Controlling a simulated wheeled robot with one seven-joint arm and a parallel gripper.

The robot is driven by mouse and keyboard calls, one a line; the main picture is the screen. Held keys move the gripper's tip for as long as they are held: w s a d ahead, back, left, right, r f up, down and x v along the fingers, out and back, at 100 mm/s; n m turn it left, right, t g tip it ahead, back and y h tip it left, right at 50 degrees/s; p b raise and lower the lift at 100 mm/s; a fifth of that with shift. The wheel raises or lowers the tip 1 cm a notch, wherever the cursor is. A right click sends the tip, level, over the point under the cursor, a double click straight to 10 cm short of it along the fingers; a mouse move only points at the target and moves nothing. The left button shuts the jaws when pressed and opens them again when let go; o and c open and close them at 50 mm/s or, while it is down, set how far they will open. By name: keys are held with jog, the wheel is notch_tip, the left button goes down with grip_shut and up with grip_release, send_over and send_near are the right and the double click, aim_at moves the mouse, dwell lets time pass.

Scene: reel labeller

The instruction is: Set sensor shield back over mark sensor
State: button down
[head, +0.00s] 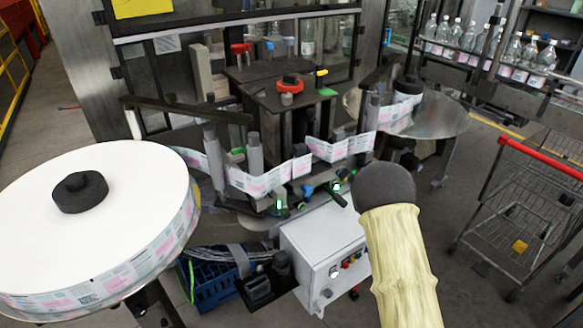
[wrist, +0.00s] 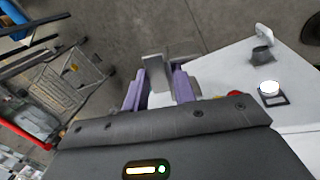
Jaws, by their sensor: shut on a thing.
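My gripper (wrist: 159,88) shows in the wrist view with its two purple fingers shut on a grey bent plate, which looks like the sensor shield (wrist: 155,68). The plate stands up between the fingers, past their tips. In the head view my dark wrist and cream sleeve are right of centre, and the fingers and shield are hidden or too small to tell. Small parts with lights (head: 279,204) sit low on the labeller, below the label web (head: 262,180). I cannot tell which of them is the mark sensor.
A white control box (head: 312,250) with buttons stands below the labeller; it also shows close to the gripper in the wrist view (wrist: 220,75). A large label reel (head: 130,205) fills the left. A blue crate (head: 212,283) lies below. A shopping cart (head: 520,190) stands right.

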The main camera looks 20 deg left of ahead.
jog(key=w+a+r+n+t+y, duration=0.2)
jog(key=w+a+r+n+t, duration=0.25)
jog(key=a+r+n, duration=0.2)
jog(key=w+a+r+n+t+y, duration=0.1)
jog(key=w+a+r+n+t, duration=0.3)
jog(key=a+r+n+t, duration=0.3)
jog(key=s+a+r+n+y, duration=0.3)
jog(key=a+r+n+y, duration=0.1)
jog(key=a+r+y, duration=0.3)
jog(key=s+a+r+n+g+y, duration=0.1)
jog(key=a+r+n+y, duration=0.3)
jog(key=a+r, duration=0.5)
jog(key=s+a+y, duration=0.1)
jog(key=a+y, duration=0.1)
jog(key=shift+s+a+n+y+p, duration=0.15)
jog(key=shift+s+n+y+p, duration=0.15)
jog(key=shift+s+n+y, duration=0.1)
jog(key=shift+g, duration=0.25)
jog(key=w+a+f+p, duration=0.1)
jog(key=w+a+f, duration=0.2)
jog(key=shift+w+a+f, duration=0.15)
jog(key=shift+a+f, duration=0.05)
jog(key=shift+a, duration=0.2)
jog(key=shift+d+f+b, duration=0.1)
jog(key=shift+f+b, duration=0.85)
jog(key=shift+b, duration=0.3)
